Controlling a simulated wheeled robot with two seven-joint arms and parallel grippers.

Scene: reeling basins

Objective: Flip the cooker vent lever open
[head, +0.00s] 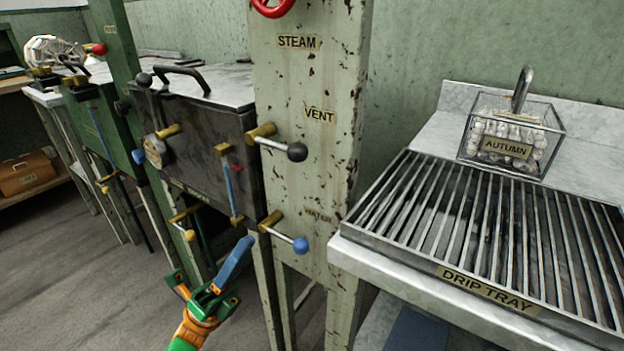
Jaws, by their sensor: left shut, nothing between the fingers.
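The cooker vent lever (276,147) has a brass base, a steel rod and a black ball. It sits on the chipped cream panel (308,190), below and left of the VENT label (320,115). Its rod points right and slightly down. My left gripper (232,265), with blue and green parts and an orange wrist, is below and left of the lever, clear of it. It is shut and empty, pointing up and right. My right gripper is not in view.
A blue-ball lever (286,236) sits below, by the WATER label. A red wheel (272,5) is above. The dark cooker box (205,130) stands left of the panel. A drip tray (480,235) with a clear AUTUMN box (510,135) is at right. Open floor lies lower left.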

